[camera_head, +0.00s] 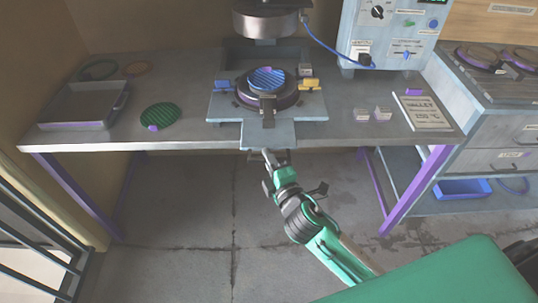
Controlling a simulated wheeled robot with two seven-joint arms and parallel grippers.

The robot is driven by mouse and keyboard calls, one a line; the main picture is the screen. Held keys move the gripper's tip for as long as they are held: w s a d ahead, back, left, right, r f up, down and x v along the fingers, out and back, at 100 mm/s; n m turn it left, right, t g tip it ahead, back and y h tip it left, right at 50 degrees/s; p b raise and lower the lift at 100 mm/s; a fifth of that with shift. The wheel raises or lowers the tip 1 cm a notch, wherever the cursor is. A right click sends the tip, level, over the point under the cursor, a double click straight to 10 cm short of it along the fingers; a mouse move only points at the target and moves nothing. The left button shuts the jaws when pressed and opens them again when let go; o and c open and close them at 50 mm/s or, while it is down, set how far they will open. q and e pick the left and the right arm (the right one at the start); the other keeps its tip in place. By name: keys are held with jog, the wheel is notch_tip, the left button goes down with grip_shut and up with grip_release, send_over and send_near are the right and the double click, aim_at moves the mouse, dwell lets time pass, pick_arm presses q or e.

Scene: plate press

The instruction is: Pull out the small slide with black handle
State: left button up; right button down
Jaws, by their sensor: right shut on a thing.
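The slide (268,135) is a pale grey tongue. It reaches forward from under the press base to the table's front edge. My right gripper (271,158) is at its front end, just below the table edge, and is shut there on what looks like the slide's handle. The fingers largely hide the handle, so its black colour cannot be made out. A dark upright piece (267,110) stands further back, in front of the round plate. My left gripper is not in view.
The press head (265,20) hangs above a round plate with a blue ribbed disc (267,79). A tray (84,104) and a green ribbed disc (159,116) lie left on the table. A control box (391,35) stands right. The floor before the table is clear.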

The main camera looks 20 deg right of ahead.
jog(key=c, duration=1.5)
grip_release()
jog(key=shift+w, duration=0.1)
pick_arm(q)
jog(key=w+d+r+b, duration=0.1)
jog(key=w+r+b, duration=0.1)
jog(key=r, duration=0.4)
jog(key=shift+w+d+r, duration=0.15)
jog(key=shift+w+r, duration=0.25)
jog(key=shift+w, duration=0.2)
pick_arm(e)
jog(key=shift+s+d, duration=0.25)
jog(key=shift+s, duration=2.05)
jog(key=shift+s+d, duration=0.3)
jog(key=shift+s, duration=2)
jog(key=shift+s+d, duration=0.25)
jog(key=shift+s, duration=2.05)
